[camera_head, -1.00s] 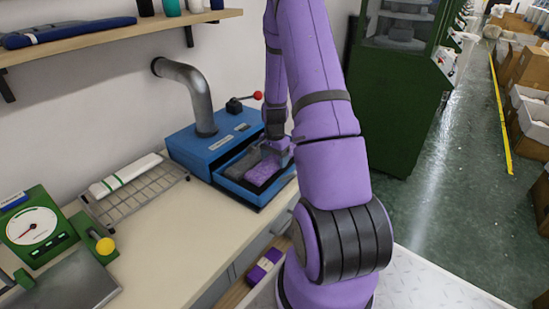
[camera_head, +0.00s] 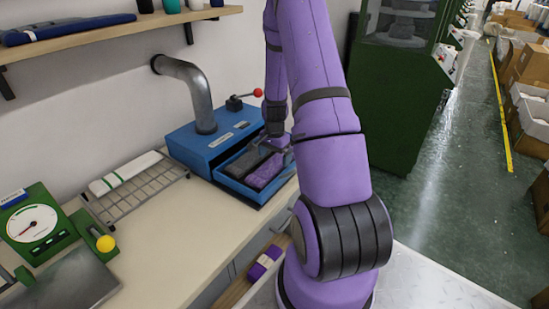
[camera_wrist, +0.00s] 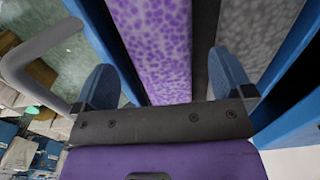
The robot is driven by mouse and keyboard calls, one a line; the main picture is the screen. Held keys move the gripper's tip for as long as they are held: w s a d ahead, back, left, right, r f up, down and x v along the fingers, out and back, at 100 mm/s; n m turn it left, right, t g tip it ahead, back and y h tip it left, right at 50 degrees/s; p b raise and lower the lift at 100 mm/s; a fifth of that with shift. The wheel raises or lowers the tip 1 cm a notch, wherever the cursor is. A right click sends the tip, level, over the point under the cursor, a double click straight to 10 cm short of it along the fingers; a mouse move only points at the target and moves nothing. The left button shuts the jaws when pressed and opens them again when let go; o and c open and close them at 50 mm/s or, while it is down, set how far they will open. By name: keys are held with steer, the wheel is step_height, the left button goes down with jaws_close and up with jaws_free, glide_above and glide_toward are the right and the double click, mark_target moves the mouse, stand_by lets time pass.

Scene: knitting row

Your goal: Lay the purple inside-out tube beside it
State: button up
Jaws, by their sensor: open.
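The mottled purple tube (camera_head: 265,171) lies in the open tray (camera_head: 240,190) of the blue machine, side by side with a grey mottled tube (camera_head: 246,162). In the wrist view the purple tube (camera_wrist: 155,48) runs away from between my finger pads, and the grey tube (camera_wrist: 257,35) lies to its right. My gripper (camera_wrist: 168,80) is open, with one blue fingertip on each side of the purple tube's line. In the head view my gripper (camera_head: 278,146) is just above the tray's right end, partly hidden by my arm.
The blue machine (camera_head: 212,140) has a grey pipe and a red-knobbed lever. A wire rack (camera_head: 140,190) with a white, green-striped tube stands left of it, then a green dial gauge (camera_head: 35,225). An open drawer (camera_head: 245,285) below holds a purple banded bundle (camera_head: 265,262). The bench front is clear.

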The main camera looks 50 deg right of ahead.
mark_target(275, 163)
steer(key=a+r+n+t, duration=0.15)
steer(key=a+r, duration=0.25)
steer(key=r, duration=0.7)
steer(key=a+r+n, duration=0.2)
steer(key=a+r, duration=0.2)
steer(key=r, duration=0.7)
steer(key=s+a+r+n+t, duration=0.1)
steer(key=s+a+r+n, duration=0.3)
steer(key=a+r, duration=0.55)
steer(key=s+a+r+n+t, duration=0.1)
steer(key=s+a+r+n, duration=0.2)
steer(key=s+a+n, duration=0.2)
steer(key=s+a+r+n+t, duration=0.1)
steer(key=s+a+r+n, duration=0.3)
steer(key=s+a, duration=0.4)
steer(key=shift+s+a+n+t, duration=0.25)
steer(key=shift+s+n+t, duration=0.1)
steer(key=shift+s, duration=0.5)
steer(key=shift+r, duration=0.1)
